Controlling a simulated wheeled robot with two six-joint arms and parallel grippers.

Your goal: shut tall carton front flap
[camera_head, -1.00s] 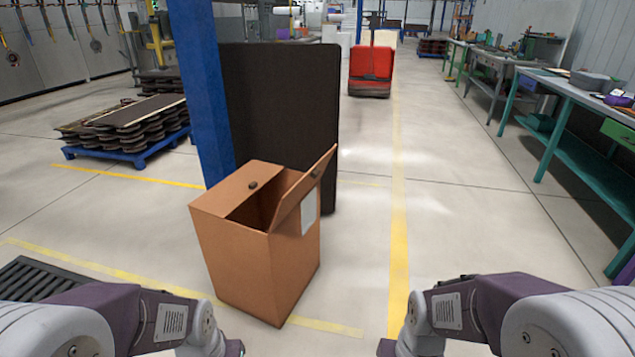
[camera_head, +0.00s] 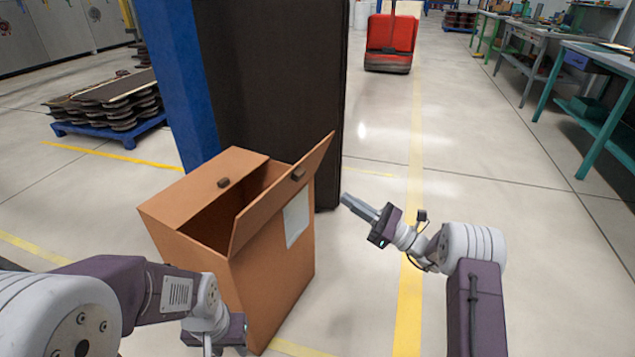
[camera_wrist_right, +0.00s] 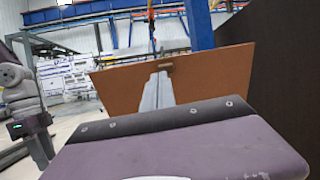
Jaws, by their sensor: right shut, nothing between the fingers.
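The tall brown carton (camera_head: 270,290) stands on the floor left of centre in the head view. Its raised flap (camera_head: 275,205) leans up and outward from the right-hand top edge, with a small dark tab on it. The opposite flap (camera_head: 205,185) lies about level over the top, leaving a dark gap between them. My right gripper (camera_head: 347,199) is shut and empty, right of the raised flap and apart from it. In the right wrist view the flap (camera_wrist_right: 215,75) shows beyond my fingers. My left gripper (camera_head: 208,347) is low at the carton's near side; its fingertips are unclear.
A blue post (camera_head: 180,90) and a dark panel (camera_head: 270,90) stand right behind the carton. A blue pallet of stacked parts (camera_head: 110,130) is at the left. A red cart (camera_head: 390,40) and green-legged benches (camera_head: 600,110) are farther off.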

